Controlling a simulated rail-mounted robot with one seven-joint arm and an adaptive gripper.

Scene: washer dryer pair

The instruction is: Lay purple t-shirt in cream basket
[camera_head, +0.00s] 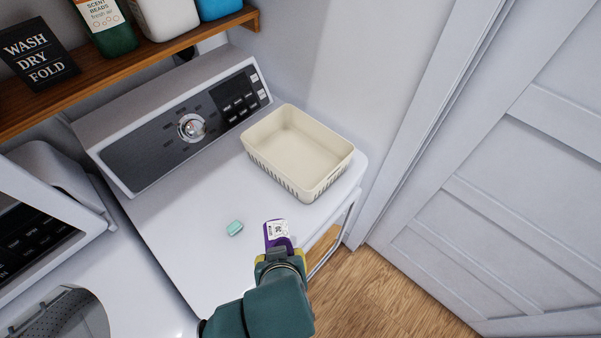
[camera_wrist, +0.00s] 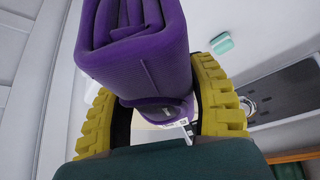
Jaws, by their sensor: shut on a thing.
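The purple t-shirt (camera_wrist: 135,50) is folded into a thick bundle and fills the upper middle of the wrist view. My gripper (camera_wrist: 165,110) is shut on it, with a yellow ridged finger on each side. In the head view the t-shirt (camera_head: 270,238) shows as a small purple patch with a white printed label at the tip of my gripper (camera_head: 280,252). The cream basket (camera_head: 318,178) stands on the white machine top at the back right, beyond my gripper and apart from it. Its visible inside is empty.
A small mint-green block (camera_head: 235,228) lies on the machine top (camera_head: 190,230), left of my gripper. A control panel (camera_head: 190,130) rises behind. A wooden shelf (camera_head: 130,65) with bottles and a sign hangs above it. A wall and a panelled door (camera_head: 500,190) stand to the right.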

